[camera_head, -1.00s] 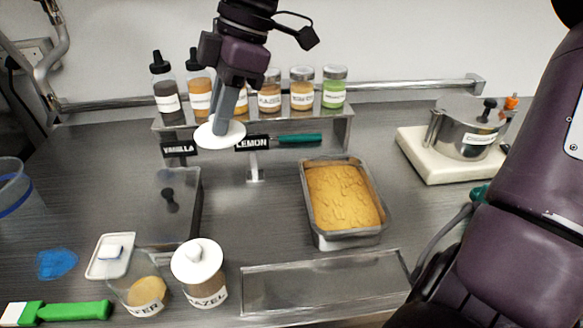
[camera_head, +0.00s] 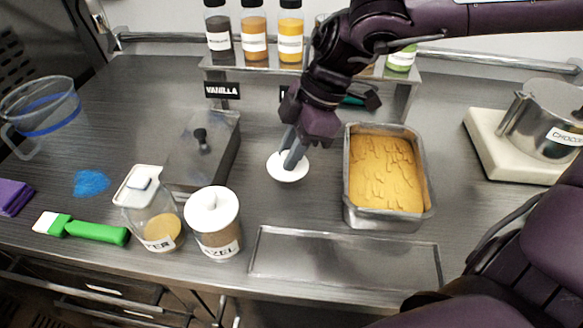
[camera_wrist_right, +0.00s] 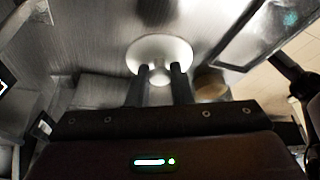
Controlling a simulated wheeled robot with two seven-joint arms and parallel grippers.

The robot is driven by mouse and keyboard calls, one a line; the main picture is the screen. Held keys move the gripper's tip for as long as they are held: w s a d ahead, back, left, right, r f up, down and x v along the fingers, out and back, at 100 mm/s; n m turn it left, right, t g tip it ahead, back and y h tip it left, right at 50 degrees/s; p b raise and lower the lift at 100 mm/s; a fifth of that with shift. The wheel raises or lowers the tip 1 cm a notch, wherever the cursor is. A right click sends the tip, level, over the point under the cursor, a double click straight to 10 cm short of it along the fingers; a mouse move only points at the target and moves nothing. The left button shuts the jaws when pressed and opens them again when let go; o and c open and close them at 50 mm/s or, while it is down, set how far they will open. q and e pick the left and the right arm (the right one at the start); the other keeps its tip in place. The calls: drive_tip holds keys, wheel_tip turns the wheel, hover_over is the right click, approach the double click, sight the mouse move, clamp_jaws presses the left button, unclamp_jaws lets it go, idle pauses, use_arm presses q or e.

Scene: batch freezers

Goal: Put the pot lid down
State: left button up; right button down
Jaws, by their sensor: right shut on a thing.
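The pot lid (camera_head: 289,171) is a white round disc with a knob. In the head view it is low over the bare steel counter, between the dark metal box and the tan tub. I cannot tell whether it touches the counter. My right gripper (camera_head: 292,152) is above it, pointing down, shut on its knob. In the right wrist view the lid (camera_wrist_right: 160,48) lies at the tips of the two dark fingers (camera_wrist_right: 161,78), which pinch the knob. My left gripper is not in view.
A lidded metal box (camera_head: 203,150) stands left of the lid, the tan-filled tub (camera_head: 430,212) right. A hazel jar (camera_head: 214,228) and wafer jar (camera_head: 152,222) stand in front left. A bottle rack (camera_head: 228,75) stands behind. A flat tray (camera_head: 262,262) lies at the front edge.

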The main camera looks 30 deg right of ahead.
sight(291, 184)
drive_tip(key=shift+f, duration=0.8)
wheel_tip(291, 184, down, 4)
drive_tip(key=shift+r, duration=0.25)
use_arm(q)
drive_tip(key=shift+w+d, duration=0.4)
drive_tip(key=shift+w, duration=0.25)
use_arm(e)
drive_tip(key=shift+f, duration=0.1)
drive_tip(key=c, duration=1.3)
unclamp_jaws()
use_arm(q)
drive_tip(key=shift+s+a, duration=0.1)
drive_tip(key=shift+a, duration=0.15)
